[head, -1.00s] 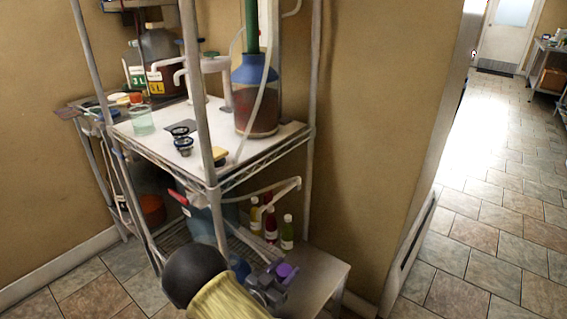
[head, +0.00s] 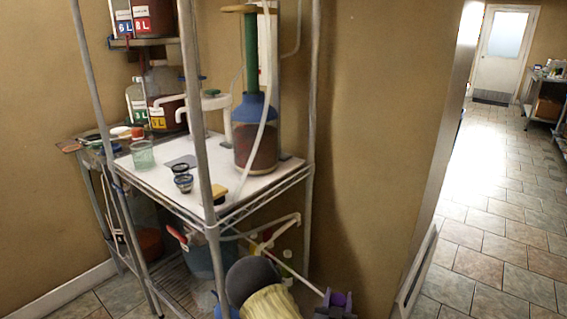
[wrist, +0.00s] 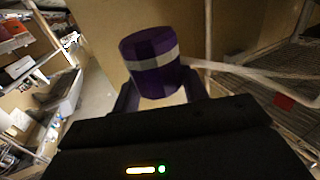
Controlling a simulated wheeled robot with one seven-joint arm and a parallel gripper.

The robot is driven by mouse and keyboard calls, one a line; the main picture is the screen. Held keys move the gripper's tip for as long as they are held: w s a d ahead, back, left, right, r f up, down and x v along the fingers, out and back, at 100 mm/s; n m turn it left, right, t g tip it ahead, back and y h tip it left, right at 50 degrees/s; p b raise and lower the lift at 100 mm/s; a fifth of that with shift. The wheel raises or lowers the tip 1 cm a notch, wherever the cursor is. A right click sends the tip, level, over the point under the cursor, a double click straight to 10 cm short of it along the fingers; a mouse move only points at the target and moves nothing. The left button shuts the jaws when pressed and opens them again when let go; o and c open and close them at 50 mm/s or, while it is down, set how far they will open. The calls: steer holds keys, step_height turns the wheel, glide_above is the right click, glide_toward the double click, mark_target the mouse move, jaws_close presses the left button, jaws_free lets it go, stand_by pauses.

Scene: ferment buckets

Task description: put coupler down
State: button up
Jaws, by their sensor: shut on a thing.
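The coupler is a short purple cylinder with a pale band. In the wrist view the coupler (wrist: 152,62) stands between the fingers of my gripper (wrist: 160,100), which is shut on it. In the head view the purple coupler (head: 338,298) shows at the bottom edge, with my dark gripper (head: 336,308) around it, to the right of the wire rack. A pale hose (wrist: 250,70) runs right from beside the coupler in the wrist view; I cannot tell whether it is joined to it. What lies beneath the coupler is hidden.
The wire rack's white shelf (head: 160,180) holds a blue-and-red bucket vessel (head: 255,130), a glass (head: 142,155) and small dark cups (head: 182,178). Bottles (head: 286,262) stand low behind my arm. The rack's front post (head: 205,150) is close. Tiled floor (head: 490,220) is free at the right.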

mark_target(338, 305)
step_height(338, 305, up, 19)
steer(key=s+n+y+p, duration=0.2)
steer(key=y+p, duration=0.3)
steer(key=p, duration=2.1)
steer(key=shift+s+n+t, duration=0.25)
steer(key=shift+n+t, duration=0.15)
steer(key=shift+n, duration=0.3)
steer(key=shift+a+r, duration=0.1)
steer(key=s+f, duration=0.4)
steer(key=f, duration=0.1)
steer(key=shift+f, duration=0.25)
steer(key=shift+s, duration=0.1)
